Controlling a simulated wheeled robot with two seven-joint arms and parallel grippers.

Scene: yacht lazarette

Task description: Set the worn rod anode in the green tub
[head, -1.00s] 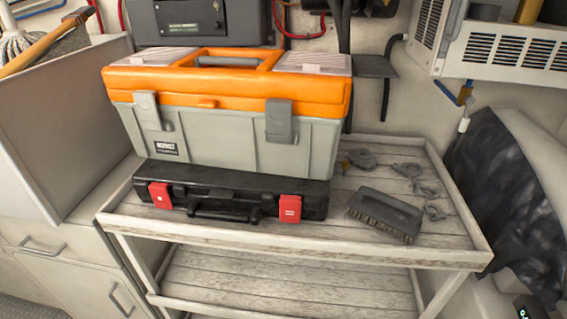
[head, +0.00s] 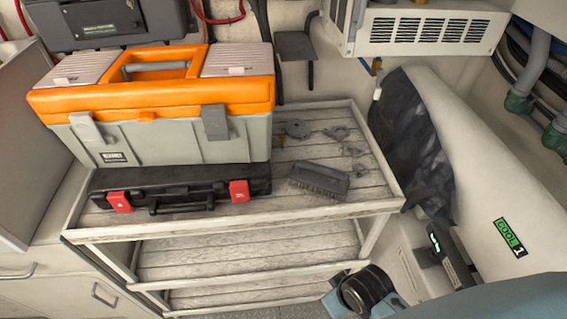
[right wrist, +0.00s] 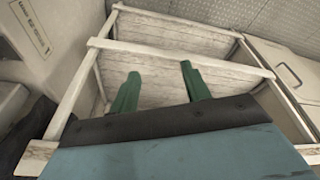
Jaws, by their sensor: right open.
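I cannot make out a rod anode or a green tub in either view. Several small grey metal pieces (head: 297,129) lie on the top shelf of the wooden rack (head: 230,214), right of the toolbox; they are too small to identify surely. In the right wrist view my right gripper (right wrist: 158,88) has two green fingers well apart, with nothing between them. It points toward the shelves of the rack (right wrist: 185,42). Part of my right arm shows at the bottom right of the head view. My left gripper is in neither view.
An orange and grey toolbox (head: 165,138) stands behind and over a flat black case (head: 180,190) with red latches. A dark brush (head: 320,179) lies right of the case. A vented white unit (head: 425,32) hangs above right. The lower shelves look bare where visible.

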